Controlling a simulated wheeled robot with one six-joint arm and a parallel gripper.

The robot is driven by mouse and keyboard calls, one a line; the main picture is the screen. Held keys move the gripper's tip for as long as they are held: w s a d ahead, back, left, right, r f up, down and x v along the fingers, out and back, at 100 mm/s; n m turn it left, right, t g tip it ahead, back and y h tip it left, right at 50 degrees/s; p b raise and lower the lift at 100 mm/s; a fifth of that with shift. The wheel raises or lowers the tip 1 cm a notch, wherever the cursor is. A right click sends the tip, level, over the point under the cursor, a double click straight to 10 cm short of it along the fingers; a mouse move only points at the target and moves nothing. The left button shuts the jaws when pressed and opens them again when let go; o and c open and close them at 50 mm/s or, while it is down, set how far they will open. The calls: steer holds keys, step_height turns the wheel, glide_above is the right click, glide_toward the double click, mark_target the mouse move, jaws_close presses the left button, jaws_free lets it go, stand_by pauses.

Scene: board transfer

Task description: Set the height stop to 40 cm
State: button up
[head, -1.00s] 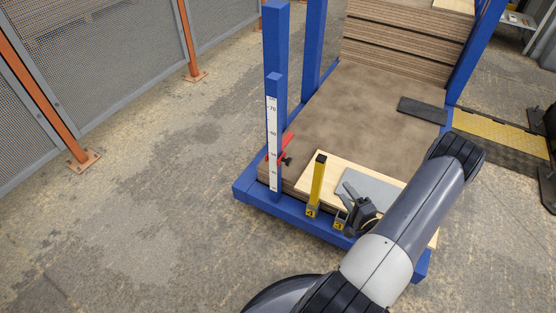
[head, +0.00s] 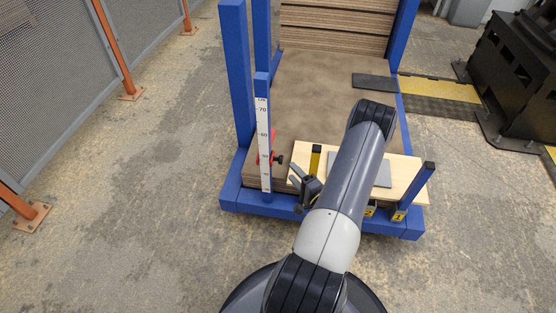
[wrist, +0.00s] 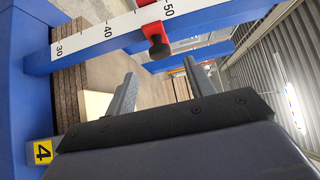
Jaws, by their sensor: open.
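The height stop is a red slider with a black knob (head: 278,160) on a white scale strip (head: 265,140) fixed to a blue upright post. In the wrist view the red stop (wrist: 154,30) sits just below the 50 mark, with the 40 and 30 marks bare to its left. Its exact reading edge is hard to tell. My gripper (head: 302,184) is just right of and below the stop in the head view. In the wrist view its two fingers (wrist: 160,68) are apart and empty, with the knob beyond them, not touched.
A stack of brown boards (head: 318,100) lies in the blue frame (head: 310,215). A mesh fence stands left; a dark machine (head: 515,65) stands right. The floor left is clear.

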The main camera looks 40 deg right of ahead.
mark_target(281, 160)
steer(key=w, duration=0.8)
steer(key=shift+w+d+b, duration=0.15)
steer(key=shift+d+b, duration=0.15)
steer(key=shift+b, duration=0.1)
steer(key=shift+c, duration=0.3)
jaws_close()
